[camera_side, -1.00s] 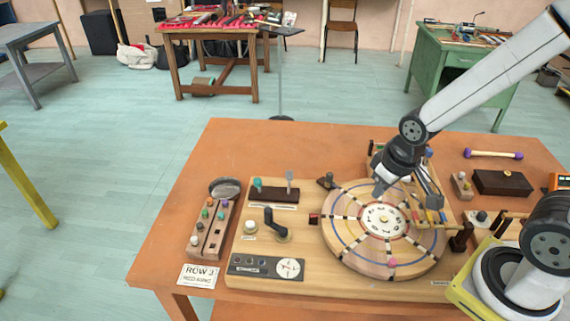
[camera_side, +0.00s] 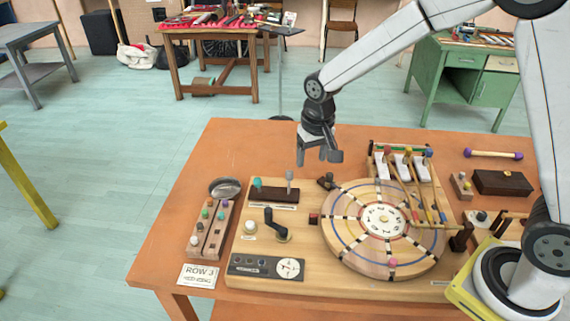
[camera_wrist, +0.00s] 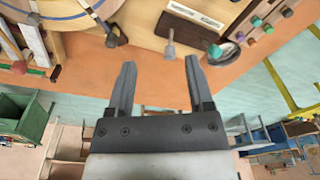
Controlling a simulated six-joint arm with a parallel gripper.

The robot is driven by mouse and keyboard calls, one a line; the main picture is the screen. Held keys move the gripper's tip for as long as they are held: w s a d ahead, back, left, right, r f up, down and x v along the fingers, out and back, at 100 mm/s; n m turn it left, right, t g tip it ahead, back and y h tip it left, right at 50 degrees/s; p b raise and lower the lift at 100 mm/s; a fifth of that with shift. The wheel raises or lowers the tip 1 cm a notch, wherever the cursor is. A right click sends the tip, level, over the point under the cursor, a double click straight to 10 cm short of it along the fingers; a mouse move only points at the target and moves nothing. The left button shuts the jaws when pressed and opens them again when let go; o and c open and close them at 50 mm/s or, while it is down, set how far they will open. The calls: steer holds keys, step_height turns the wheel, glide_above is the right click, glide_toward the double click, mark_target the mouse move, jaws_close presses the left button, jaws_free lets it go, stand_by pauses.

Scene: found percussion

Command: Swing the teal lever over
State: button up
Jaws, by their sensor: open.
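The teal lever (camera_side: 257,183) stands at the left end of a dark block (camera_side: 273,196) at the back left of the wooden board. A grey lever (camera_side: 289,176) stands at the block's right end. In the wrist view, the grey lever (camera_wrist: 170,46) shows just past my fingertips and the teal lever's knob (camera_wrist: 214,50) appears to its right. My gripper (camera_side: 318,158) is open and empty. It hangs above the table, behind and to the right of the block, apart from both levers. Its two fingers (camera_wrist: 159,65) point toward the board in the wrist view.
A large round wheel (camera_side: 352,250) fills the board's right. A black crank (camera_side: 276,224) is in front of the block. A bead tray (camera_side: 216,235) and round dish (camera_side: 225,186) lie left. The orange table (camera_side: 235,145) is bare behind the block.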

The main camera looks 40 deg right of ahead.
mark_target(257, 179)
steer(key=w+a+f+m, duration=0.1)
steer(key=w+a, duration=0.1)
steer(key=w, duration=0.2)
steer(key=w+a+f+m+g, duration=0.1)
steer(key=w+a, duration=0.1)
steer(key=w, duration=0.2)
steer(key=w+a+f+m, duration=0.1)
steer(key=w+a, duration=0.2)
steer(key=shift+w+m+h, duration=0.3)
steer(key=shift+w, duration=0.1)
steer(key=shift+w+a+f+g, duration=0.1)
steer(key=shift+w+a+g, duration=0.2)
steer(key=shift+w, duration=0.05)
steer(key=shift+s+d+f, duration=0.1)
steer(key=shift+d+f, duration=0.05)
steer(key=shift+f, duration=1.8)
steer(key=shift+s+d+f, duration=0.1)
steer(key=shift+f, duration=1.85)
jaws_close()
